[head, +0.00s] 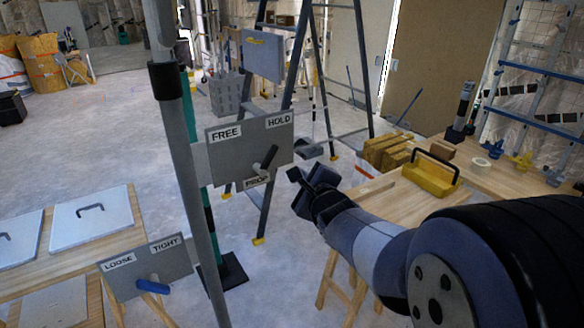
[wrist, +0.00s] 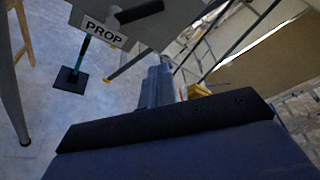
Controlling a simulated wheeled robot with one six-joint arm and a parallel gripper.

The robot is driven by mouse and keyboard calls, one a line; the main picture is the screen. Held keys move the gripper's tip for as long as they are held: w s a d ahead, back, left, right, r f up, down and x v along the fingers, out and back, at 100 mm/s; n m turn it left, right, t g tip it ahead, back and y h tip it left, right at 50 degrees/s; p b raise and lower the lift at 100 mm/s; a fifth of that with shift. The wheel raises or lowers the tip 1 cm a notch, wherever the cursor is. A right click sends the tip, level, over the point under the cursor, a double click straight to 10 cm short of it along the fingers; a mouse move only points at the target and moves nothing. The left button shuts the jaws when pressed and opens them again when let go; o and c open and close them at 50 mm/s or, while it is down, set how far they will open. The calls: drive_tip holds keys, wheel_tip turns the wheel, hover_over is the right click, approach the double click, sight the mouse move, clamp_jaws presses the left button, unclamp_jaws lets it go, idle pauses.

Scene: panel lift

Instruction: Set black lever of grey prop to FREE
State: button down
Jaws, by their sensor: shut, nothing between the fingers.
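The grey prop (head: 186,170) is an upright pole at centre left in the head view. Its grey plate (head: 226,152) carries FREE at upper left, HOLD at upper right and PROP at the bottom. The black lever (head: 268,157) slants up to the right from its pivot, towards HOLD.
A second plate (head: 126,272) marked LOOSE and TIGHT has a blue lever (head: 153,286) at lower left. A workbench (head: 385,213) with a yellow box (head: 431,176) stands at right. A stepladder (head: 362,70) stands behind the prop.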

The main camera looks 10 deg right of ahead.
sight(266, 159)
drive_tip(key=w+a, duration=0.1)
drive_tip(key=w, duration=0.1)
drive_tip(key=w+a, duration=0.1)
drive_tip(key=w, duration=0.2)
drive_tip(key=w+a+p, duration=0.1)
drive_tip(key=w, duration=0.2)
drive_tip(key=shift+w+a+r, duration=0.1)
drive_tip(key=shift+a+r, duration=0.1)
drive_tip(key=shift+r, duration=0.05)
drive_tip(key=shift+b, duration=0.5)
drive_tip(key=shift+a+r+n+b, duration=0.1)
drive_tip(key=shift+n+b, duration=0.25)
drive_tip(key=shift+n, duration=0.05)
